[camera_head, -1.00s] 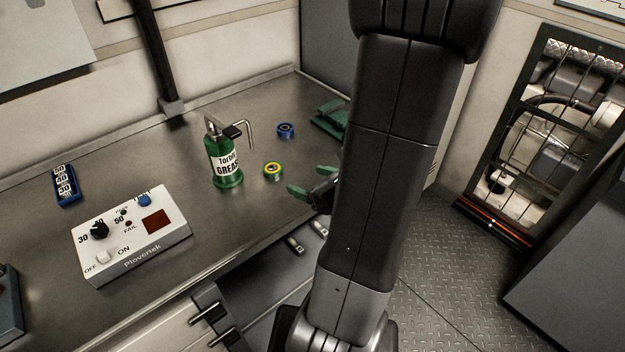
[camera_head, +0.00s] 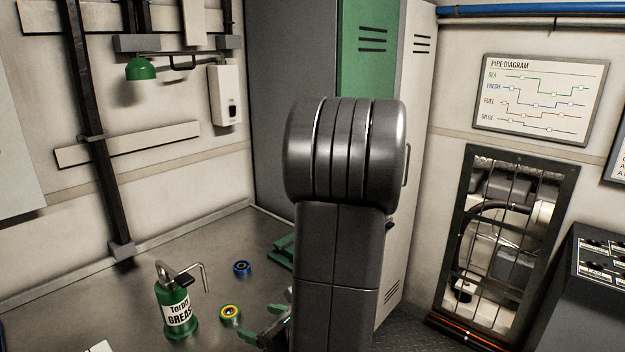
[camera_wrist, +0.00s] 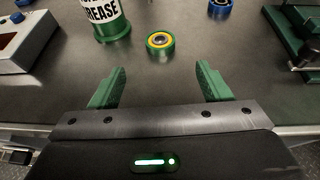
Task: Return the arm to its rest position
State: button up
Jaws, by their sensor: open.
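My gripper (camera_wrist: 160,85) is open and empty in the wrist view, its two green fingers spread apart over the front edge of the metal bench. A green and yellow tape roll (camera_wrist: 160,44) lies on the bench beyond the fingers, apart from them. In the head view my gripper (camera_head: 266,327) shows only partly. My raised dark arm hides the rest of it. The tape roll (camera_head: 230,314) lies just to the left of the gripper there.
A green grease can (camera_head: 177,306) stands on the bench (camera_head: 120,305). A blue roll (camera_head: 242,268) and a green fixture (camera_head: 283,250) lie farther back. A white control box (camera_wrist: 25,42) shows at left. A tall locker (camera_head: 295,80) stands behind, a barred opening (camera_head: 505,235) at right.

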aim_at(232, 312)
jog(key=x, duration=1)
jog(key=shift+w+a+f, duration=0.15)
